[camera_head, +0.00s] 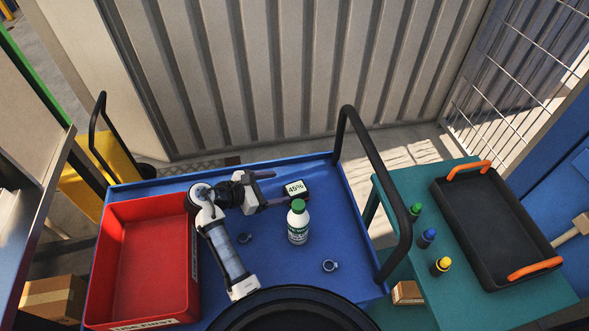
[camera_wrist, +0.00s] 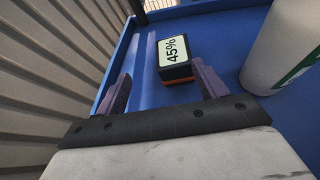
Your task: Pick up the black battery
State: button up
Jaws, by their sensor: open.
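The black battery (camera_head: 295,189) stands on the blue cart top near its back edge, with a pale label reading 45%. In the wrist view the battery (camera_wrist: 175,58) has an orange band low on its side and lies ahead of the fingers, nearer the right finger. My gripper (camera_head: 268,188) is open and empty, just left of the battery in the head view. Both fingers show in the wrist view (camera_wrist: 160,88). Whether the right finger touches the battery I cannot tell.
A white bottle with a green cap (camera_head: 298,222) stands close in front of the battery. A red bin (camera_head: 148,262) fills the cart's left. Small rings (camera_head: 330,266) lie on the cart top. A black handle (camera_head: 375,170) rises at right. Beyond is a teal table (camera_head: 480,297) with a black tray (camera_head: 490,225).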

aim_at(301, 190)
jog(key=shift+s+d+f+g+h, duration=0.3)
jog(key=shift+s+d+g+h, duration=0.1)
jog(key=shift+d+g, duration=0.25)
jog(key=shift+w+d+r, duration=0.1)
jog(key=shift+d, duration=0.45)
jog(key=p+x, duration=0.1)
jog(key=x, duration=0.2)
jog(key=f+p+x, duration=0.1)
jog(key=x, duration=0.2)
jog(key=shift+w+d+f, duration=0.1)
jog(key=shift+d+f, duration=0.05)
jog(key=c, duration=1.3)
